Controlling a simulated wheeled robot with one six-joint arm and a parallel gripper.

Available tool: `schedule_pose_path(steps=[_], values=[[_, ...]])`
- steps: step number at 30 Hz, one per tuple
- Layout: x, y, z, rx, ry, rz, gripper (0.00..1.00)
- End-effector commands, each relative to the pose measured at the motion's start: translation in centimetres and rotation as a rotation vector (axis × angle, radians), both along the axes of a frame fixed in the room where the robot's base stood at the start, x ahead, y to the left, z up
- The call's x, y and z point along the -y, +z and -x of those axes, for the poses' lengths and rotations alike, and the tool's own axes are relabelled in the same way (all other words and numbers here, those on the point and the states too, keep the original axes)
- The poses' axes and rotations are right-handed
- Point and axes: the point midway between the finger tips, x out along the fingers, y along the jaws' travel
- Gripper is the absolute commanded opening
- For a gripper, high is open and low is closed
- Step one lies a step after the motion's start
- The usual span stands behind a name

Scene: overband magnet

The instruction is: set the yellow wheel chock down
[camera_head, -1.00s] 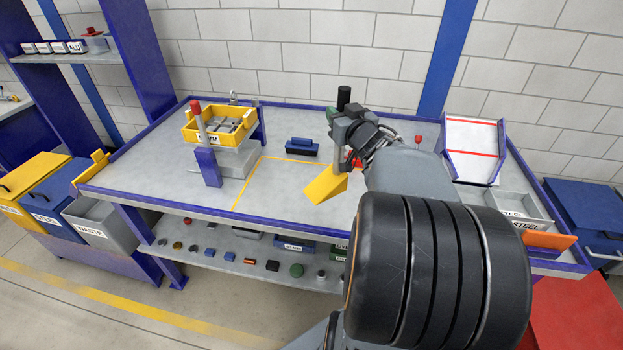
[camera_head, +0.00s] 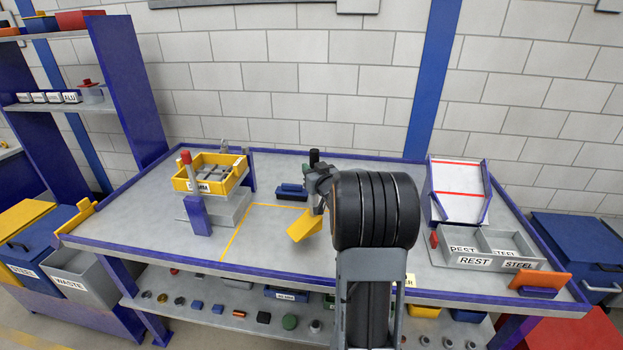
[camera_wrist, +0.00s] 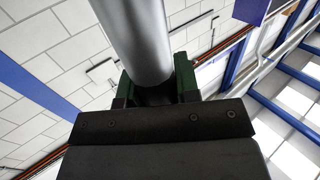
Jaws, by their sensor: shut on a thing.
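The yellow wheel chock (camera_head: 304,225) is a tilted wedge at the middle of the bench in the head view. My gripper (camera_head: 318,203) is at its upper right side and shut on it. The contact is small and partly hidden by my wrist. I cannot tell whether the chock's lower edge touches the bench top. The chock shows over the area marked by a yellow line (camera_head: 236,233). In the wrist view, a smooth grey cylinder (camera_wrist: 137,40) stands between the green finger parts. The yellow wedge is not visible there.
A yellow bin (camera_head: 210,173) on a grey stand and a red-topped post (camera_head: 196,205) are at the left. A dark blue block (camera_head: 291,191) lies behind the chock. Grey labelled trays (camera_head: 480,259) and a sloped white board (camera_head: 458,190) are at the right. Bench room is clear left of the chock.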

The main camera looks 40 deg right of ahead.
Motion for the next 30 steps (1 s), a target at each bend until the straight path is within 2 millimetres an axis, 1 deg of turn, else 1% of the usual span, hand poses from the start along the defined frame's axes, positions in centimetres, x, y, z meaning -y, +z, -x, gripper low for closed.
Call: schedule_pose_path(steps=[3,7,12,15,23,27,28,30], values=[[0.1,-0.1,-0.2,0.004,0.001,0.001,0.0],[0.2,-0.7,-0.7,0.004,0.001,0.0,0.0],[0.2,-2.9,-0.7,0.002,0.001,-0.002,0.0],[0.2,-3.6,-0.7,0.004,0.0,-0.001,0.0],[0.2,-3.7,-0.7,0.006,0.0,0.001,0.0],[0.2,-4.0,-0.7,0.006,0.0,0.001,0.0],[0.2,-4.2,-0.6,0.001,0.0,0.0,0.31],[0.2,-4.1,-0.6,0.001,0.0,0.0,0.38]])
